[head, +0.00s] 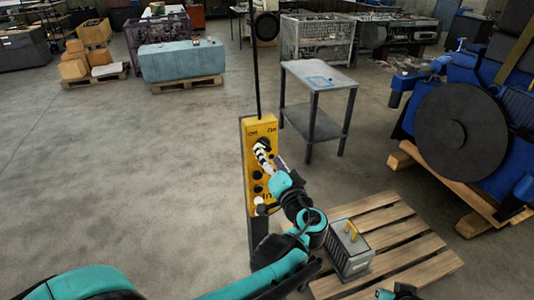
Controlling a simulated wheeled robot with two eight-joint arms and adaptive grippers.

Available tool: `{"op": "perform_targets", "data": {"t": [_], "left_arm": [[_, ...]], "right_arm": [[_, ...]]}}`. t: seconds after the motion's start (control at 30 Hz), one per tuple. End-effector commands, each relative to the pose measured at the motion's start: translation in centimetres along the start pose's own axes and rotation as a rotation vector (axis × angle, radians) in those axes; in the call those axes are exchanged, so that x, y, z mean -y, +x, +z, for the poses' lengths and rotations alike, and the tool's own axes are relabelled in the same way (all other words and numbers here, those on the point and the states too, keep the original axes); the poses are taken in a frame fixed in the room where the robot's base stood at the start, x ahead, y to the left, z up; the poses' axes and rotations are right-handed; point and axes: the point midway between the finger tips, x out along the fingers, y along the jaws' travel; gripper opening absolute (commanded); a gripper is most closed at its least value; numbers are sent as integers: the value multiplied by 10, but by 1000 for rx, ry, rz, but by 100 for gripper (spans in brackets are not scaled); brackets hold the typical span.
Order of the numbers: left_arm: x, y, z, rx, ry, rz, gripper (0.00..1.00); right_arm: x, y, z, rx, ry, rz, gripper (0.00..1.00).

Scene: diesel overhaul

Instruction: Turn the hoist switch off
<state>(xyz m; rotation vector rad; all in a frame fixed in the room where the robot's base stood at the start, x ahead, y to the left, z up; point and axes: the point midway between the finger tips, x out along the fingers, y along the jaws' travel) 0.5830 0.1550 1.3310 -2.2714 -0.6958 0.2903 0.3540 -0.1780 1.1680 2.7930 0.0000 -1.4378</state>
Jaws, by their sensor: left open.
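A yellow control box (262,128) stands upright on a dark post, with small dark lettering near its top. Black round controls (257,189) run down its face, and a pale knob (257,201) sits near its bottom. I cannot tell which control is the hoist switch. My left gripper (262,152) is open in front of the upper part of the box face and hides part of it. I cannot tell whether its fingers touch a control. Only a small piece of my right arm shows at the bottom edge; its gripper is out of the picture.
A wooden pallet (413,246) with a grey finned block (349,254) lies right of the post. A grey side table (320,77) stands behind it. A large blue engine (480,70) is at right.

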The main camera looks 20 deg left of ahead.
Motion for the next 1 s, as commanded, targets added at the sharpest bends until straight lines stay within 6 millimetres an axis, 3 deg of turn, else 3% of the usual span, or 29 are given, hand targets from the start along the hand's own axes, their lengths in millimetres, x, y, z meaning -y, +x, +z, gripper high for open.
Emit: {"op": "perform_targets", "data": {"t": [0.2, 0.4, 0.6, 1.0], "left_arm": [[-1, -51, -1, -5, 0, 5, 60], [-1, -84, 0, -3, -1, 4, 60], [0, -96, 1, 0, -1, 1, 60], [0, -96, 1, 1, -1, 1, 60]], "right_arm": [[0, 0, 0, 0, 0, 0, 0], [0, 0, 0, 0, 0, 0, 0], [0, 0, 0, 0, 0, 0, 0], [0, 0, 0, 0, 0, 0, 0]]}}
